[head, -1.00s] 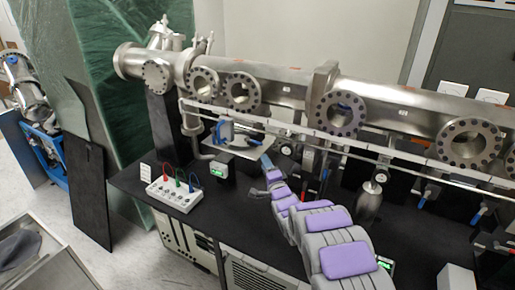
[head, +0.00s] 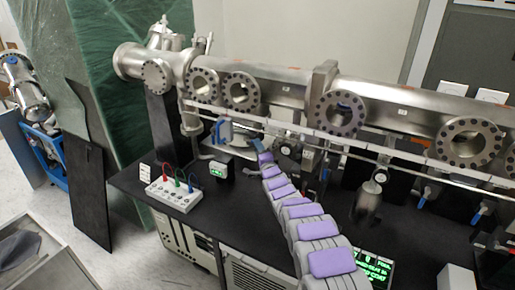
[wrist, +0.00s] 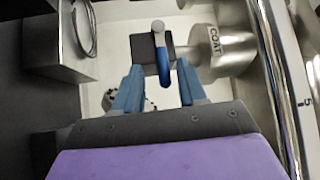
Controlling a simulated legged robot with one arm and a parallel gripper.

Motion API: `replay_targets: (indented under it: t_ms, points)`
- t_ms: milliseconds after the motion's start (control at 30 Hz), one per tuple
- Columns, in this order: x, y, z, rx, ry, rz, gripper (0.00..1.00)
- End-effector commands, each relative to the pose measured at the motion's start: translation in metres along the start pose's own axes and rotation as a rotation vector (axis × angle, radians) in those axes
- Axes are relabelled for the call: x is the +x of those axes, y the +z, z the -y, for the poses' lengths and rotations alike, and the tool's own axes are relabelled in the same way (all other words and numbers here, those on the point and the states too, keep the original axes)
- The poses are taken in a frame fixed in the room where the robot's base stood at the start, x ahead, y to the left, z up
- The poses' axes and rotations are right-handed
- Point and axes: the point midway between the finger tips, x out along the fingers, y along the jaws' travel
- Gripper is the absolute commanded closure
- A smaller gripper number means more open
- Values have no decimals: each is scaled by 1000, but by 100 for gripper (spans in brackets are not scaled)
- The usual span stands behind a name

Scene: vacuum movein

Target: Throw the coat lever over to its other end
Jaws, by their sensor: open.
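The coat lever (wrist: 162,62) shows in the wrist view as a pale pivot with a blue handle pointing down the picture. It sits beside a metal cylinder (wrist: 222,46) labelled COAT. My gripper (wrist: 158,84) is open, with one blue finger on each side of the lever's handle. The handle's lower end lies between the fingers in the picture, with gaps on both sides; I cannot tell the depth. In the head view, my gripper (head: 256,149) is below the steel beam tube, and the lever is not clearly visible there.
A long rail (head: 340,142) runs just above my gripper. The flanged steel tube (head: 285,88) is behind it. A metal bottle (head: 368,200) stands to the right. A lit green text display (head: 376,268) is at front.

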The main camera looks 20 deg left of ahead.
Motion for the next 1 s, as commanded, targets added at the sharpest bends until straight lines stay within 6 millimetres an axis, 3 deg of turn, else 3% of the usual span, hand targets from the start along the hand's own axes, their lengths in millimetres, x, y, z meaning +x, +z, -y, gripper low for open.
replay_targets:
  t_ms: [600, 1000]
  points:
    - [12, 1, 0, -2, 1, -2, 59]
    - [12, 0, 0, -1, 2, -2, 96]
